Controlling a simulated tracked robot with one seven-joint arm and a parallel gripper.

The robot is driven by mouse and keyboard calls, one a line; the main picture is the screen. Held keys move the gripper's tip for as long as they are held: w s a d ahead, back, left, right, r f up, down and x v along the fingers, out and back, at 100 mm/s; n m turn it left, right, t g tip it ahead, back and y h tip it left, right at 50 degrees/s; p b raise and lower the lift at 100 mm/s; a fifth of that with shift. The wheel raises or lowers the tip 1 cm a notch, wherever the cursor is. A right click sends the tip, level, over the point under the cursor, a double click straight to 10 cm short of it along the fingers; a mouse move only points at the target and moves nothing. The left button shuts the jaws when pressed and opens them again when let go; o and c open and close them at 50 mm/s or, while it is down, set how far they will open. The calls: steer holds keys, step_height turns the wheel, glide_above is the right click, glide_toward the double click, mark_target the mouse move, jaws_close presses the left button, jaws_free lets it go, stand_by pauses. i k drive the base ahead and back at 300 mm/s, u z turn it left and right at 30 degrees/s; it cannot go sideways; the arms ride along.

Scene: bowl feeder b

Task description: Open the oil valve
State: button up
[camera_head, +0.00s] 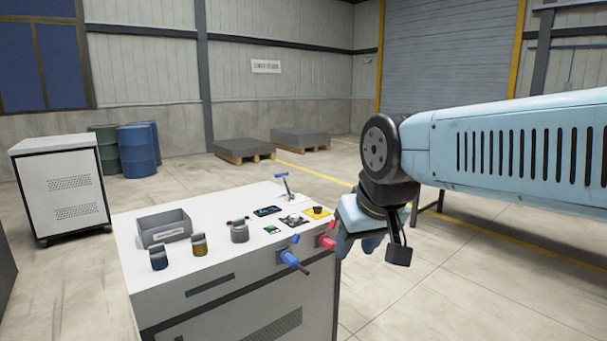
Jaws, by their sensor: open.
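No readable label shows which is the oil valve. My gripper (358,244) is open and points down, at the cabinet's right end. In the picture it is just right of the red valve and partly close to it; whether it touches is unclear. Its fingertips are small and partly hidden.
Barrels (138,150) and pallets (243,151) stand behind. Floor at right is clear.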

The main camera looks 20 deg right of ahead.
mark_target(282, 176)
steer(key=z, duration=0.15)
steer(key=k, duration=0.5)
steer(key=z, duration=0.8)
steer(key=i, duration=5.05)
steer(key=z, duration=0.05)
